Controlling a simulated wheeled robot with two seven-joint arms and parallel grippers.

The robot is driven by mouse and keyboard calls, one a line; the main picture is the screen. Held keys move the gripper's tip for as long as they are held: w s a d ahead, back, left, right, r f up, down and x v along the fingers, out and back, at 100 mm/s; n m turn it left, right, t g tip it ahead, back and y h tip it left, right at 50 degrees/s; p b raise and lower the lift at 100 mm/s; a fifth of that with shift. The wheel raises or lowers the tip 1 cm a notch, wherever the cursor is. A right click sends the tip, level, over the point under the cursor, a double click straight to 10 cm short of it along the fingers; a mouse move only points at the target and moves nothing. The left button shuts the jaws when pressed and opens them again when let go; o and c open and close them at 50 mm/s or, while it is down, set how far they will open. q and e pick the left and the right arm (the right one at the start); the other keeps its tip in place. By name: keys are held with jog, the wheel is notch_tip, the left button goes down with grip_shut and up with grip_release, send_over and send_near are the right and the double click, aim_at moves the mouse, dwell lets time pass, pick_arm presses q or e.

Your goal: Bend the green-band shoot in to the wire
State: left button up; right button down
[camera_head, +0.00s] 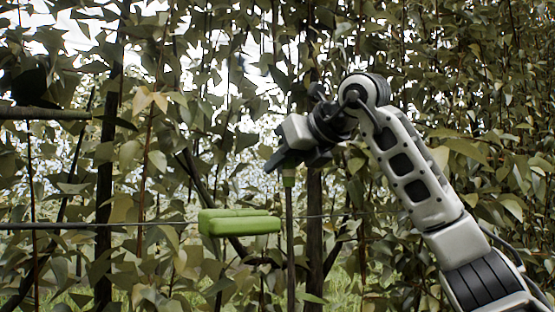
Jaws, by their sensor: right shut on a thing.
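The green-band shoot is a thin upright brown stem (290,240) with a green band (289,178) near its visible top, right of centre. My right gripper (283,160) is shut on the shoot just above the green band; the jaws hide the part it grips. The wire (130,223) runs roughly level across the view and passes close to the shoot below the band. I cannot tell whether the shoot touches the wire. My left gripper is not in view.
A green block-like object (240,225) sits at the wire, left of the shoot. A dark post (104,200) stands at the left and a thicker trunk (314,235) just right of the shoot. Dense leaves fill the background and hang close around my right arm.

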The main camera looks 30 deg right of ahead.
jog(key=c, duration=1.3)
grip_release()
jog(key=shift+w+d+r, duration=0.1)
jog(key=shift+w, duration=0.1)
pick_arm(q)
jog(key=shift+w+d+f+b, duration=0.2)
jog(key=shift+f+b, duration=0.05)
jog(key=shift+b, duration=0.55)
pick_arm(e)
jog(key=v, duration=1.5)
jog(key=shift+s+r, duration=0.1)
jog(key=shift+s, duration=0.3)
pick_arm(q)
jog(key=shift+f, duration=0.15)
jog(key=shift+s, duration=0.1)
